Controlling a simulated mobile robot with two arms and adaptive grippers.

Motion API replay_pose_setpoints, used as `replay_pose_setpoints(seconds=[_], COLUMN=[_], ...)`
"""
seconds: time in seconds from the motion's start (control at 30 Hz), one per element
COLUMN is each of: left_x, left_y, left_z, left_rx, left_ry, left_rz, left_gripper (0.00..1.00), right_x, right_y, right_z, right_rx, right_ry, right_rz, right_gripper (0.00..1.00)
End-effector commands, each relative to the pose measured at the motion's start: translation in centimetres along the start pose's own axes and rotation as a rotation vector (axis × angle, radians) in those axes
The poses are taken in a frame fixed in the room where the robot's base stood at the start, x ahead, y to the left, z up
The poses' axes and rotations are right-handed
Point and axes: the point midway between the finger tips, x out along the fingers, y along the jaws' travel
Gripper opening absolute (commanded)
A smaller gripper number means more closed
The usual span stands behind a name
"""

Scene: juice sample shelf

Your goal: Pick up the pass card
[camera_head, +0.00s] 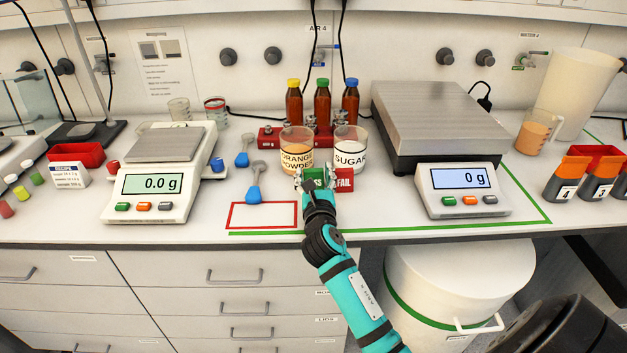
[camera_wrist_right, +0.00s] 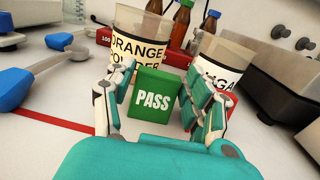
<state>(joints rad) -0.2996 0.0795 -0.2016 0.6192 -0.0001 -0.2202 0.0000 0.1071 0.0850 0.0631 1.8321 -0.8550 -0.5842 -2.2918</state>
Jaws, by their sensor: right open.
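The green pass card (camera_wrist_right: 155,96) stands upright in front of the orange powder beaker in the right wrist view. In the head view the pass card (camera_head: 317,184) is partly hidden by my right gripper (camera_head: 313,178). My right gripper (camera_wrist_right: 160,76) is open, with one finger on each side of the card; I cannot tell whether they touch it. The red fail card (camera_head: 344,181) stands just right of it. My left gripper is not in view.
The orange powder beaker (camera_head: 297,145) and sugar beaker (camera_head: 350,148) stand close behind the cards. Blue scoops (camera_head: 254,190) lie to the left, near a red-outlined rectangle (camera_head: 263,228). Scales stand left (camera_head: 160,180) and right (camera_head: 463,190).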

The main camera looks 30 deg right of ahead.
Motion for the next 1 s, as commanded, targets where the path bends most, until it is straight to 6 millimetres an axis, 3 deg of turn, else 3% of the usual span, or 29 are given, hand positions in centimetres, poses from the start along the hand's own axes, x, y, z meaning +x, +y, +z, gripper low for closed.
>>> replay_pose_setpoints(seconds=[0.13,0.4,0.73,1.0], left_x=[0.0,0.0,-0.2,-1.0], left_y=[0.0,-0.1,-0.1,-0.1], left_z=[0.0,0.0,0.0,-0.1], left_rx=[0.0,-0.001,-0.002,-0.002], left_ry=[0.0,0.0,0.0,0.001], left_rz=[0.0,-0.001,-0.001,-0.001], left_gripper=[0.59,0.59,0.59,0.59], right_x=[0.0,-0.1,-0.1,0.0], right_y=[0.0,0.0,0.0,0.0], right_z=[0.0,0.0,0.5,3.9], right_rx=[0.0,0.0,-0.001,-0.002], right_ry=[0.0,0.0,-0.002,-0.006], right_rz=[0.0,0.0,-0.001,0.001], right_gripper=[0.53,0.2,0.19,0.19])
